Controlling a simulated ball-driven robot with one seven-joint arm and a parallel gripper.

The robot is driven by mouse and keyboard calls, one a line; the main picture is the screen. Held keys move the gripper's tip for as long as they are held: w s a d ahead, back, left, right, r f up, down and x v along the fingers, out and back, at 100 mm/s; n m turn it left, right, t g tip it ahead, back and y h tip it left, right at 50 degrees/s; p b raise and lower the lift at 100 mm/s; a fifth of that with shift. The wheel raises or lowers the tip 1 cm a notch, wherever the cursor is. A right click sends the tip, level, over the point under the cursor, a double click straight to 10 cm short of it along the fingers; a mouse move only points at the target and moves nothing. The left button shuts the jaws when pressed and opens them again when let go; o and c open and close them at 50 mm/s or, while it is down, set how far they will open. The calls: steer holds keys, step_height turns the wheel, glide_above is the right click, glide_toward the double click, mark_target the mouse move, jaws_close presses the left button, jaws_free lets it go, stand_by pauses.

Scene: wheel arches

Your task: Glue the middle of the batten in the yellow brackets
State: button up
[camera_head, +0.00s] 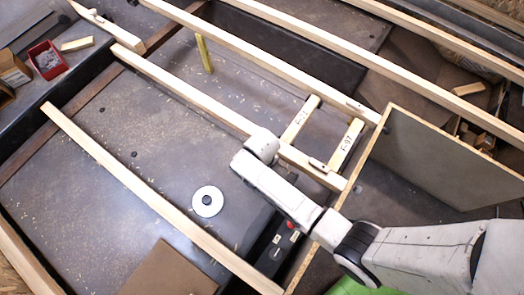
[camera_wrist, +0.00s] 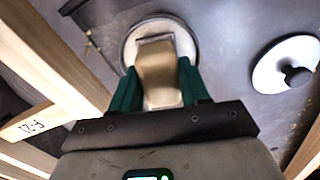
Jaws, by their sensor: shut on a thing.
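My gripper (camera_wrist: 160,90) has green fingers shut on a tan, brush-like piece (camera_wrist: 160,72), with a round grey-white disc or pot behind its end. Whether they touch I cannot tell. In the head view my arm hides the gripper. Long pale battens cross the bay; one (camera_head: 180,86) runs down to my arm and past it. Two short pale yellow pieces, marked "F-21" (camera_head: 298,122) and apparently "F-97" (camera_head: 346,145), lie across beside it; the first label also shows in the wrist view (camera_wrist: 35,122). A yellow post (camera_head: 203,54) stands farther back. Which batten sits in yellow brackets is unclear.
A white disc with a black knob (camera_head: 208,211) lies on the dark floor, also at right in the wrist view (camera_wrist: 268,80). A red tray (camera_head: 46,60) is at upper left. A panel (camera_head: 450,165) stands at right. Floor left of my arm is mostly clear.

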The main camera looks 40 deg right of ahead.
steer(key=shift+f, duration=0.55)
stand_by(1.6)
steer(key=shift+r, duration=0.15)
step_height(320, 180, up, 7)
steer(key=p, duration=0.7)
steer(key=shift+p, duration=0.3)
stand_by(0.5)
steer(key=w+r+p, duration=0.2)
steer(key=r+p, duration=0.1)
steer(key=r, duration=0.8)
steer(key=w+r+p, duration=0.2)
steer(key=w+r, duration=0.1)
steer(key=r, duration=0.8)
steer(key=shift+r+m+p, duration=0.2)
steer(key=shift+m+p, duration=0.1)
steer(key=shift+p, duration=0.1)
